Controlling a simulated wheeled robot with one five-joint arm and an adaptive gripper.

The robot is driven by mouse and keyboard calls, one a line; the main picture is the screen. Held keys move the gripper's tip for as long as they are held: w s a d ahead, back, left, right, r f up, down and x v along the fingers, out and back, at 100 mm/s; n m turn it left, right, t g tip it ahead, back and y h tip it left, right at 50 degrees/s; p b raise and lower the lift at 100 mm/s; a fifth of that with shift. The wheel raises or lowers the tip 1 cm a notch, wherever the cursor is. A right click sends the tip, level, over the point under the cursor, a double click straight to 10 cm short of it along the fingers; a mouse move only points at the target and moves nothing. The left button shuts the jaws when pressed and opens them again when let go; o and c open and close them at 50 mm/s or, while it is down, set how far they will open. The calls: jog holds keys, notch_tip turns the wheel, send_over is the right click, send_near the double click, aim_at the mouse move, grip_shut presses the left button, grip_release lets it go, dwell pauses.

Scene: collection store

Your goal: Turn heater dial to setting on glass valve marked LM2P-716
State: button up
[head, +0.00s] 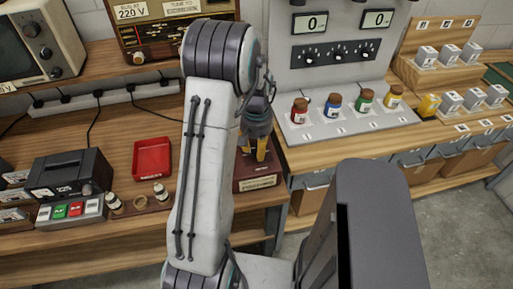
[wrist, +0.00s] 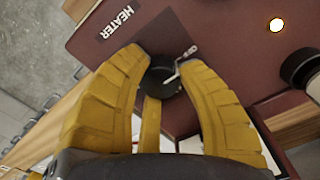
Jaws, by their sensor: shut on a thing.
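The heater dial (wrist: 160,82) is a round black knob with a pale pointer. It is on a dark red panel (wrist: 235,35) beside a label reading HEATER (wrist: 118,24). My gripper (wrist: 160,80), with yellow fingers, is closed around the dial, one finger on each side. In the head view my gripper (head: 260,150) points down at a dark red box (head: 258,183) with a label plate on its front; my arm hides most of that box. Setting marks around the dial are not readable, and I cannot make out a valve marked LM2P-716.
A red tray (head: 152,158) and small bottles stand left of my arm. A radio (head: 165,28) is behind.

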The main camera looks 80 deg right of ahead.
jog(key=c, duration=0.4)
grip_shut()
grip_release()
jog(key=m+b, duration=0.1)
jog(key=m, duration=0.2)
jog(key=shift+f+m+b, duration=0.15)
jog(key=shift+m+b, duration=0.2)
jog(key=shift+m, duration=0.05)
jog(key=shift+m+b, duration=0.7)
jog(key=shift+m, duration=1.8)
jog(key=shift+a, duration=0.1)
jog(key=o, duration=1.2)
